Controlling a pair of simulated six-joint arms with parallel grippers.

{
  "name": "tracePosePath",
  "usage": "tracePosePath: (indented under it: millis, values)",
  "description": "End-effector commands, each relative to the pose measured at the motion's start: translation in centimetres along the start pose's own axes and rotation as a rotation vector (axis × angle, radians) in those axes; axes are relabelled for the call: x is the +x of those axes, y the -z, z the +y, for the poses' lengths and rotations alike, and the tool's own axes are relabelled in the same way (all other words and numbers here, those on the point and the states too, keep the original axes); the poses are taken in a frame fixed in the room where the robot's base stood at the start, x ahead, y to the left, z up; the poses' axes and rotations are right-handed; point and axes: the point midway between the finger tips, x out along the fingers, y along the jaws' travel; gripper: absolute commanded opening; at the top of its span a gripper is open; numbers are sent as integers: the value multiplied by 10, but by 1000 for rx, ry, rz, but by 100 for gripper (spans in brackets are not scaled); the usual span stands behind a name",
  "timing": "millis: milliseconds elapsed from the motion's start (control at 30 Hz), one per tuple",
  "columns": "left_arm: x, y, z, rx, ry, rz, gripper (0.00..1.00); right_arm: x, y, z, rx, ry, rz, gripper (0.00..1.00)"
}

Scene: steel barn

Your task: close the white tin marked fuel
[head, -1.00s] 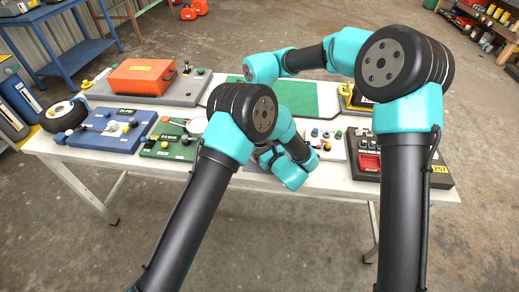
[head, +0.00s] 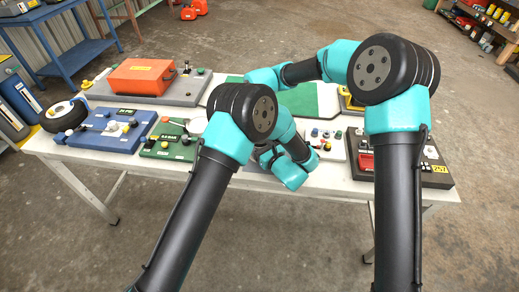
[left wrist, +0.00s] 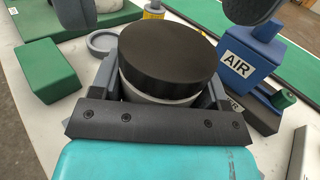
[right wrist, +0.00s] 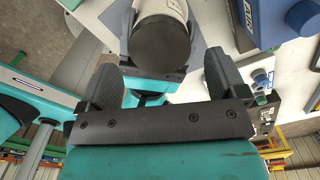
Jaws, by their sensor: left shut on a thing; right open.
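The white tin (left wrist: 150,92) stands upright in the left wrist view, with a round black lid (left wrist: 172,52) over its top. I cannot tell whether the lid is fully seated, and I cannot read the fuel marking. My left gripper (left wrist: 160,86) is shut around the tin's body, below the lid. In the right wrist view the lid (right wrist: 160,40) and the tin's pale side (right wrist: 165,8) show beyond my right gripper (right wrist: 160,72), which is open with nothing between its fingers. The arms hide the tin in the head view.
A blue AIR container (left wrist: 243,62) stands right of the tin in the left wrist view. A green block (left wrist: 46,70) and a grey ring (left wrist: 103,42) lie to its left. In the head view an orange case (head: 145,77) and several boards with knobs fill the white table (head: 95,163).

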Motion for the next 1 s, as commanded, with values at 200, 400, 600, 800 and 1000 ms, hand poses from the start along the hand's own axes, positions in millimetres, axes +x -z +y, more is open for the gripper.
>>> tracePosePath:
  millis: [200, 400, 600, 800, 1000]
  values:
    - [0, 0, 0, 0, 0, 0, 2, 26, 0, 0, -1, -1, 1, 90]
    - [0, 0, 0, 0, 0, 0, 2, 32, 0, 0, -1, 0, 0, 90]
    - [0, 0, 0, 0, 0, 0, 2, 32, 0, 0, -1, 0, 0, 90]
    - [0, 0, 0, 0, 0, 0, 2, 32, 0, 0, -1, 0, 0, 71]
    - [0, 0, 0, 0, 0, 0, 2, 32, 0, 0, -1, 0, 0, 52]
